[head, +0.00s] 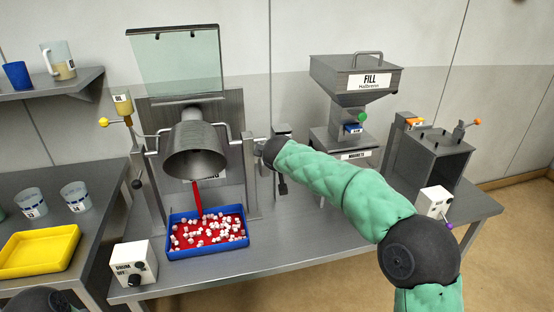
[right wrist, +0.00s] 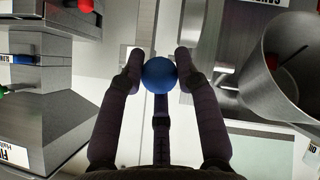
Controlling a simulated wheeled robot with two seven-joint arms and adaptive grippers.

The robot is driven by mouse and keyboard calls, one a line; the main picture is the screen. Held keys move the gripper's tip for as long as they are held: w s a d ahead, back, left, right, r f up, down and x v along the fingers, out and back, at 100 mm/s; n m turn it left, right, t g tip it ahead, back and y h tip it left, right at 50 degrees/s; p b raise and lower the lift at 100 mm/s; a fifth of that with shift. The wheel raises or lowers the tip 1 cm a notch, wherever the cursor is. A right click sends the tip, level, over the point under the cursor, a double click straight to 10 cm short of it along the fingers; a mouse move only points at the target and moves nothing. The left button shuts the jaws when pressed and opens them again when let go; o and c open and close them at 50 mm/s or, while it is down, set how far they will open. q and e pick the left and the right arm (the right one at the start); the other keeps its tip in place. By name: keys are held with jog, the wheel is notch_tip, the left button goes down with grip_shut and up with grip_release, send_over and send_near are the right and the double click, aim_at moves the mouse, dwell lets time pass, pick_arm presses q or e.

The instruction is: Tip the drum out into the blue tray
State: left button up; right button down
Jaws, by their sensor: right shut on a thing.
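The grey metal drum (head: 197,150) hangs tilted in its frame, its wide mouth facing forward and down. The blue tray (head: 208,254) sits below its mouth. Many small white and red pieces (head: 210,231) are spread over the tray's red floor. My right gripper (head: 270,152) is beside the frame's right post. In the right wrist view, my right gripper (right wrist: 159,75) is shut on a round blue knob (right wrist: 159,74), with a finger on each side. The drum (right wrist: 288,75) shows at the right there. My left gripper is out of view.
A clear raised guard (head: 175,60) stands behind the drum. A drum switch box (head: 133,263) is at the bench's front left. The FILL hopper (head: 355,82) and an open grey box (head: 432,160) stand right. A yellow tray (head: 38,248) is on the left bench.

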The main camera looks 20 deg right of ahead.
jog(key=shift+s+a+f, duration=0.1)
jog(key=shift+f, duration=0.7)
jog(key=c, duration=1.1)
grip_release()
jog(key=shift+c, duration=0.2)
jog(key=shift+o, duration=1)
jog(key=shift+w+r, duration=0.15)
jog(key=shift+w, duration=0.05)
jog(key=shift+r, duration=0.2)
jog(key=shift+s+r, duration=0.4)
jog(key=shift+s, duration=0.05)
jog(key=v, duration=1)
jog(key=shift+s+r, duration=0.15)
jog(key=shift+s, duration=0.2)
